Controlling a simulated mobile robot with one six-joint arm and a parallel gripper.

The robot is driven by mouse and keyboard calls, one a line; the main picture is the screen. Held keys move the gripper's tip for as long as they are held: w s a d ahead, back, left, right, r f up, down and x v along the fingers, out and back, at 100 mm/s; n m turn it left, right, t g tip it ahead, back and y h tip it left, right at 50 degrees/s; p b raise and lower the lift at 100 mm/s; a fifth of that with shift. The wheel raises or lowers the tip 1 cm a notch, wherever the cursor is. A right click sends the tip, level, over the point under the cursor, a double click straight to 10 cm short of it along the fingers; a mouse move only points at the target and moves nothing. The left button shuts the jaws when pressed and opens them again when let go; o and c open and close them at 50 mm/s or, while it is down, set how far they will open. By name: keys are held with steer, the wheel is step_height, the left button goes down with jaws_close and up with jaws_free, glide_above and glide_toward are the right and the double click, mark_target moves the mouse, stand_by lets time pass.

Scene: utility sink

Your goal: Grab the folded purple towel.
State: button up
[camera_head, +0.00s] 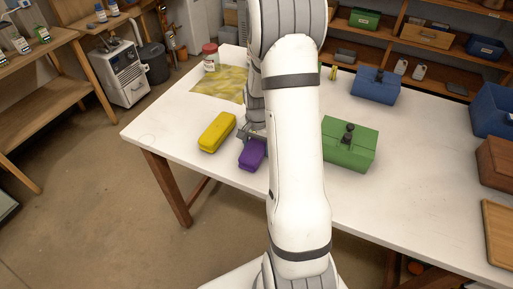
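The folded purple towel (252,155) lies on the white table near its front edge, left of my arm. It looks like a small rounded purple block. My gripper (251,133) is low over the table, just behind the towel's far end. My arm hides part of the gripper, so I cannot tell whether its fingers are open or whether they touch the towel.
A yellow folded item (217,132) lies close to the towel's left. A green toolbox (349,150) stands right of my arm, with a blue toolbox (375,88) behind. A yellowish sheet (217,86) and red-lidded jar (210,60) are at the back left. The front-left corner is clear.

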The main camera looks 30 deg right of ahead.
steer(key=c, duration=0.5)
steer(key=shift+r, duration=0.1)
